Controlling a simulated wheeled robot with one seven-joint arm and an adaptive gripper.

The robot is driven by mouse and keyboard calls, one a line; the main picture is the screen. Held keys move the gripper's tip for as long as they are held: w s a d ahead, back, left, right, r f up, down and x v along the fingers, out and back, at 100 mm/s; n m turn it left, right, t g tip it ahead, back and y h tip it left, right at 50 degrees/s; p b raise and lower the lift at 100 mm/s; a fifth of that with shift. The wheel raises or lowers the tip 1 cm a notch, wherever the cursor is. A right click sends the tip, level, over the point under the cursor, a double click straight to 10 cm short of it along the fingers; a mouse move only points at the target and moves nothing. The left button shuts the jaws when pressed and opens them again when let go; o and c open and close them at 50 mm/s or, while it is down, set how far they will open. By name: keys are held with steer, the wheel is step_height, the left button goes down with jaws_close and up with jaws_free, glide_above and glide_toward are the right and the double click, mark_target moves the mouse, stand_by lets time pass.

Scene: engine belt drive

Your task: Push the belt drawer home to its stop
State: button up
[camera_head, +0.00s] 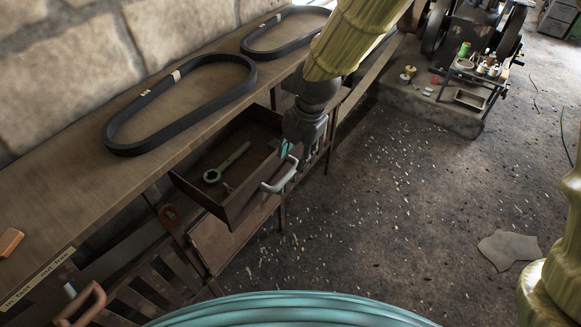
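The belt drawer (206,191) is under the bench and stands pulled out toward the floor side. A wrench (226,163) with a ring end lies inside it, with a small part beside the ring. A pale curved handle (280,179) is on the drawer's front. My gripper (289,154) points down at the right end of the drawer, just above and behind the handle. It hides part of the drawer's right side. Whether its fingers touch the drawer or handle is unclear, and their opening does not show clearly.
The bench top (60,190) bears a near belt (180,110) and a far belt (283,32). A stone wall (80,75) runs behind it. An engine (470,35) on a block stands at the upper right. The floor (370,230) right of the drawer is mostly clear, with scattered debris.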

mark_target(290, 172)
steer(key=shift+w+a+f+p, duration=0.2)
steer(key=shift+f+p, duration=0.1)
steer(key=shift+f, duration=1.05)
steer(key=shift+w+a+f+p, duration=0.1)
steer(key=shift+a+f+p, duration=0.2)
steer(key=shift+f, duration=1)
steer(key=shift+w+a+f+p, duration=0.15)
steer(key=shift+f+p, duration=0.2)
steer(key=shift+f, duration=1)
jaws_close()
